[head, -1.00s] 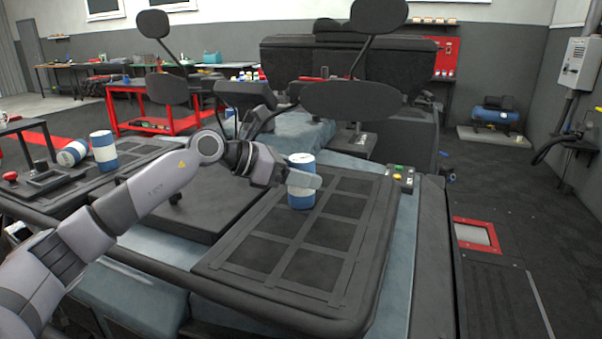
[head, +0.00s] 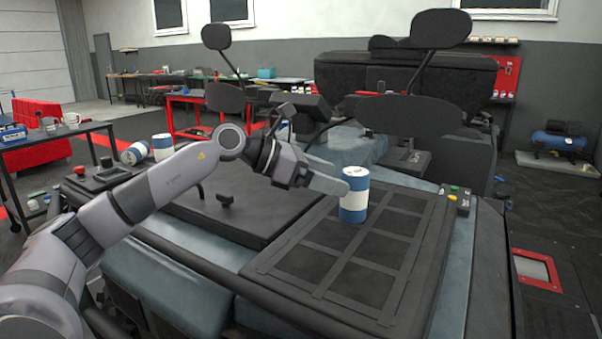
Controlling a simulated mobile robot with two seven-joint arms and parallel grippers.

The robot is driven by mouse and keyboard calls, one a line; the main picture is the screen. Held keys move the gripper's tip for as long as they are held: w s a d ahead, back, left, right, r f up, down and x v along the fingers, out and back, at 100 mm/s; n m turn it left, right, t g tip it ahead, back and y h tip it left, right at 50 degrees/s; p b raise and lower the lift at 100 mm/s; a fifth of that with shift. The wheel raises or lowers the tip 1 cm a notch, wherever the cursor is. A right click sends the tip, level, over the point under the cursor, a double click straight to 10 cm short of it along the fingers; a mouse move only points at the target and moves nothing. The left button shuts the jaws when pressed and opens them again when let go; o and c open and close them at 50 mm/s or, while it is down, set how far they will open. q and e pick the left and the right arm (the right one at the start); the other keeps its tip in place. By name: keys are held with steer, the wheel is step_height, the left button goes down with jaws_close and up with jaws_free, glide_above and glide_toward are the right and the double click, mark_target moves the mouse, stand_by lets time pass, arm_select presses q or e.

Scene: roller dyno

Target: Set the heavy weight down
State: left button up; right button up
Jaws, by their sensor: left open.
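A blue and white cylindrical weight (head: 354,196) stands upright on the black ribbed panel (head: 372,246) at the middle right. My left gripper (head: 331,178) is open, just left of the weight, with its pale fingers pointing at it. The near fingertip comes up to the weight's left edge in the picture; I cannot tell whether they touch. My right gripper is out of view.
Similar blue and white cylinders are at the left, one upright (head: 163,147) and one on its side (head: 134,153). A small button box (head: 455,198) sits at the panel's far right corner. Most of the panel is bare.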

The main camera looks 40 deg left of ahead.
arm_select(q)
steer(key=b+v, duration=0.3)
steer(key=v, duration=0.3)
steer(key=shift+b, duration=0.3)
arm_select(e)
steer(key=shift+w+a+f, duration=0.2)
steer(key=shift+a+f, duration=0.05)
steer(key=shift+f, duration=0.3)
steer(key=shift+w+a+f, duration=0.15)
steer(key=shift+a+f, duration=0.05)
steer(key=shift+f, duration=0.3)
